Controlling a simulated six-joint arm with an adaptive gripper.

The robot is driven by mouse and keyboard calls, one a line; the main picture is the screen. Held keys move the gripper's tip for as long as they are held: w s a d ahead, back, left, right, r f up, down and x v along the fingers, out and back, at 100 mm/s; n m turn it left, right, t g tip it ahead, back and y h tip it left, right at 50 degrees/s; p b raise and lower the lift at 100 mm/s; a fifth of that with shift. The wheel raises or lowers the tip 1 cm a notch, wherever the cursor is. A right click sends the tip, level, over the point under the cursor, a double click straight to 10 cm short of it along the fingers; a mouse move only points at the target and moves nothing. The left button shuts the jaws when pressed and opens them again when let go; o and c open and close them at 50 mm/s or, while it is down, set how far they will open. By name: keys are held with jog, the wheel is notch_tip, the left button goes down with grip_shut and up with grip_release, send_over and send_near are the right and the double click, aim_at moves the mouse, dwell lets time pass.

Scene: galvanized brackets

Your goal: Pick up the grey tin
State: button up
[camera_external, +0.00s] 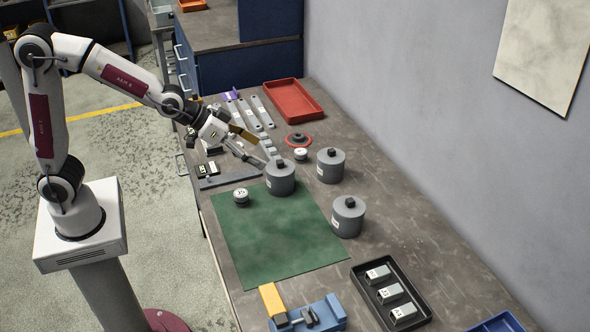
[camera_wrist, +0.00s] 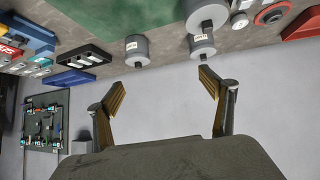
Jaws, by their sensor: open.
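Three similar grey tins with dark knobs stand upright on the bench. One tin (camera_external: 280,180) is at the green mat's upper right edge, one (camera_external: 331,167) is behind it to the right, and one (camera_external: 347,220) is nearer the front. Three tins also show along the top of the wrist view: a left one (camera_wrist: 137,54), a lower right one (camera_wrist: 202,50) and an upper right one (camera_wrist: 205,15). My gripper (camera_external: 262,150) is open and empty, just up-left of the first tin in the outside view. In the wrist view my gripper (camera_wrist: 163,78) has its fingers spread, with no tin between them.
The green mat (camera_external: 270,245) holds a small round weight (camera_external: 241,195). A black tray (camera_external: 412,290) and blue vise (camera_external: 320,315) are in front. The wall (camera_external: 400,110) bounds the right.

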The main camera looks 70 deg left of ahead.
aim_at(347, 218)
jog(key=w+d+f+t, duration=0.1)
jog(key=w+d+f, duration=0.3)
jog(key=w+f, duration=0.1)
jog(key=w+d+f+t, duration=0.1)
jog(key=w+d+f, duration=0.3)
jog(key=f, duration=0.2)
jog(key=w+d+f+t, duration=0.1)
jog(key=w+d+f, duration=0.3)
jog(key=w+f, duration=0.1)
jog(key=shift+w+d+f+m, duration=0.3)
jog(key=shift+f, duration=0.1)
jog(key=shift+w+d+f+t, duration=0.2)
jog(key=shift+d+f+t, duration=0.15)
jog(key=shift+f, duration=0.3)
jog(key=shift+x, duration=1.3)
jog(key=shift+x, duration=2.55)
jog(key=shift+r, duration=0.15)
